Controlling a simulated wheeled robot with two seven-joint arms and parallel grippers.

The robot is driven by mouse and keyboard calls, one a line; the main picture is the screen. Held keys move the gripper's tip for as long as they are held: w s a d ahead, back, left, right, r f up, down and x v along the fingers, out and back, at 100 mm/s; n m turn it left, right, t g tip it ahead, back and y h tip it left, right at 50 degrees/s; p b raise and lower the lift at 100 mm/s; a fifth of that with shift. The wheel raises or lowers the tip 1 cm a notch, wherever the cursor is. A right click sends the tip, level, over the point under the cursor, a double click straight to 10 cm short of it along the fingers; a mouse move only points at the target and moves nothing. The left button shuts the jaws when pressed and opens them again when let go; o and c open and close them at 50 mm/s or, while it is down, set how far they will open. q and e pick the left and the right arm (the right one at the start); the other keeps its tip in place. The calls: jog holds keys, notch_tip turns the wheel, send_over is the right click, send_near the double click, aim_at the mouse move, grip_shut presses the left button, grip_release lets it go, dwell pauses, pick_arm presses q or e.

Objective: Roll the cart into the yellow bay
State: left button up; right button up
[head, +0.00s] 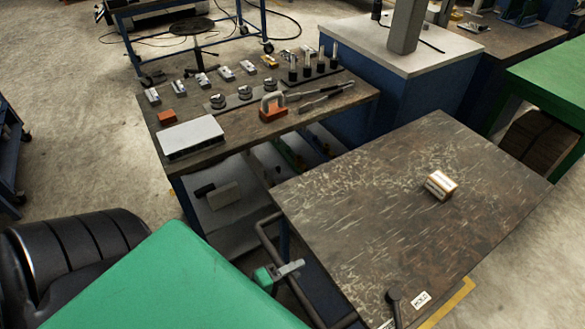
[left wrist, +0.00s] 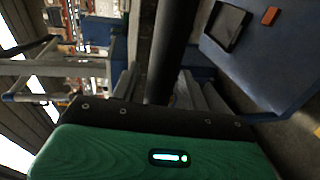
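The cart (head: 350,200) has a worn dark top and stands at the right of the head view. Its dark push rail (head: 268,243) runs along its left side. My left gripper (head: 290,270) is at this rail. In the left wrist view a dark bar (left wrist: 168,50), seemingly the rail, runs between the grey fingers (left wrist: 160,95); I cannot tell whether they press on it. A yellow floor line (head: 448,304) shows beside the cart's lower right edge; most of the bay is hidden. My right gripper is not seen.
A workbench (head: 240,130) with tools stands close behind the cart's left corner. A blue cabinet (head: 400,60) and a green-topped table (head: 550,80) stand beyond. Floor at the lower right is clear.

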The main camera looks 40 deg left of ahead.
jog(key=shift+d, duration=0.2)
pick_arm(q)
jog(key=shift+s+a+r, duration=0.1)
jog(key=shift+s+a, duration=0.1)
jog(key=shift+s, duration=0.35)
jog(key=b+v, duration=0.2)
jog(key=v, duration=1)
jog(key=shift+s, duration=0.25)
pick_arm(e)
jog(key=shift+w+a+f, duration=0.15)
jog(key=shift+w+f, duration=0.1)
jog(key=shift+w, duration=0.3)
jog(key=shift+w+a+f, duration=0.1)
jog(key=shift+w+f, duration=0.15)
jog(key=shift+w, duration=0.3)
pick_arm(q)
jog(key=shift+a+r, duration=0.1)
jog(key=shift+r, duration=0.05)
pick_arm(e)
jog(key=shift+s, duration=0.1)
